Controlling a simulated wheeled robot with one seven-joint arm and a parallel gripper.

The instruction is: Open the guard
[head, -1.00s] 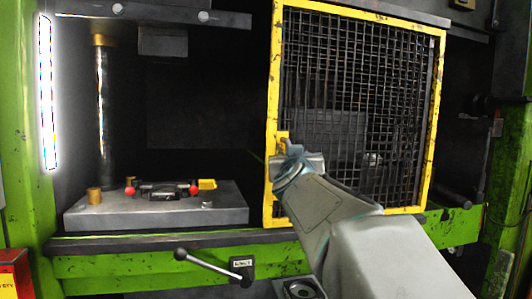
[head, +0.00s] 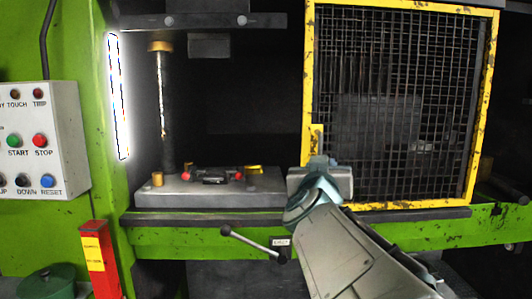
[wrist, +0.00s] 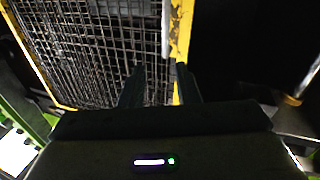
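The guard is a black mesh panel in a worn yellow frame (head: 488,80). In the head view it covers the right part of the press opening, and the left part with the die block is uncovered. A yellow handle tab (head: 316,138) is on its left edge. My gripper (head: 319,163) is in front of the lower left edge, just below the tab. In the wrist view the two dark fingers (wrist: 159,70) are apart, with the yellow upright (wrist: 181,35) close by the right one. Whether they touch it is unclear.
A grey die block (head: 240,198) with red knobs sits in the opening at left. A lever with a black ball (head: 227,230) sticks out below the ledge. A control box (head: 40,140) and a red post (head: 100,260) stand at far left.

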